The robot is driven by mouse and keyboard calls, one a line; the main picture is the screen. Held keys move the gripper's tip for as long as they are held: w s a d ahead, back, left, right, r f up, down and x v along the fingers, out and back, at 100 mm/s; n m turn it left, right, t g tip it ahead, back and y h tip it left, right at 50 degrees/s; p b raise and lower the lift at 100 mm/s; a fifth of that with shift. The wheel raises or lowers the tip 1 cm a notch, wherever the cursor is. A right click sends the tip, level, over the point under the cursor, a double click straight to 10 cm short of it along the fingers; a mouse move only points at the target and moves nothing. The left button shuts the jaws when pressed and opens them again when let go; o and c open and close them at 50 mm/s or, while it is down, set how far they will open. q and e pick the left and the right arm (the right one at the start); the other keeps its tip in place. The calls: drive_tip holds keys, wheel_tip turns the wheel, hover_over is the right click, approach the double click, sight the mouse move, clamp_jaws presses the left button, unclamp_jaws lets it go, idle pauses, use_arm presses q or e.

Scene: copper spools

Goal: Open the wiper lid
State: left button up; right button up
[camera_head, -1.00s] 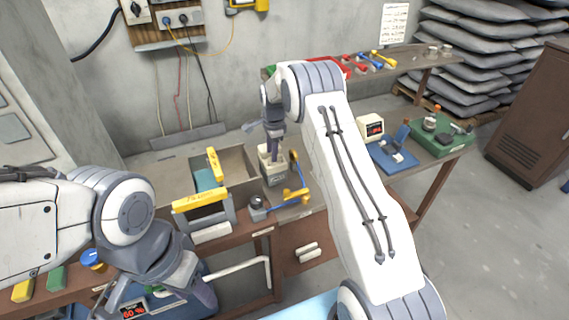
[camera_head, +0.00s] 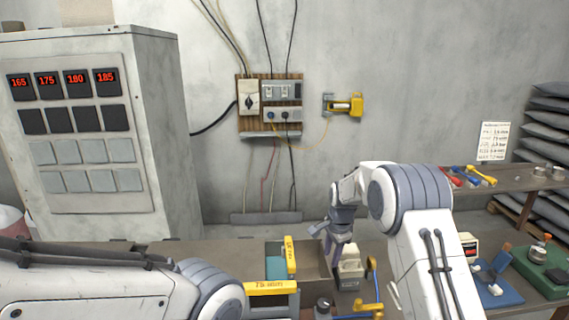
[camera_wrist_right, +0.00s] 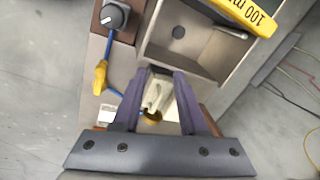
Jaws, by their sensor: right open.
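A small cream box (camera_head: 349,272), which looks like the wiper box, stands on the workbench under my right gripper. My right gripper (camera_head: 341,246) points down at its top. In the right wrist view the fingers of the gripper (camera_wrist_right: 155,100) are spread apart, with the cream box (camera_wrist_right: 158,90) between and just beyond them. I cannot tell whether the fingers touch it or exactly how its lid sits. My left arm crosses the lower left of the head view, and its gripper is outside the frame.
An open bin with a yellow label (camera_head: 290,256) stands left of the box; its yellow rim (camera_wrist_right: 250,15) shows in the wrist view. A blue and yellow tool (camera_head: 371,285) lies close on the right. A control cabinet (camera_head: 85,130) and wall panel (camera_head: 270,105) stand behind.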

drive_tip(key=s+a+r+n+b, duration=0.1)
drive_tip(key=s+a+r+n, duration=0.45)
drive_tip(key=s+a, duration=0.35)
drive_tip(key=s+a+r+n+b, duration=0.1)
drive_tip(key=s+n, duration=0.4)
drive_tip(key=s, duration=0.6)
drive_tip(key=s+a+r+n+g+b, duration=0.1)
drive_tip(key=s+a+n, duration=0.3)
drive_tip(key=s, duration=0.7)
drive_tip(key=shift+s+a+r+n+y, duration=0.15)
drive_tip(key=shift+s+r+n+y, duration=0.2)
drive_tip(key=shift+n, duration=0.5)
drive_tip(key=s+n, duration=0.1)
drive_tip(key=s, duration=0.2)
drive_tip(key=s+d+f+n, duration=0.1)
drive_tip(key=s+n, duration=0.1)
drive_tip(key=s, duration=0.1)
drive_tip(key=s+d+n+g+b, duration=0.1)
drive_tip(key=s, duration=0.2)
drive_tip(key=shift+f, duration=0.3)
drive_tip(key=shift+c, duration=0.4)
drive_tip(key=shift+s+d+f+n, duration=0.1)
drive_tip(key=shift+s+d+n, duration=0.15)
drive_tip(key=shift+s+n, duration=0.25)
drive_tip(key=c, duration=0.5)
drive_tip(key=shift+s+d, duration=0.1)
drive_tip(key=shift+s, duration=0.05)
clamp_jaws()
drive_tip(key=shift+d, duration=0.1)
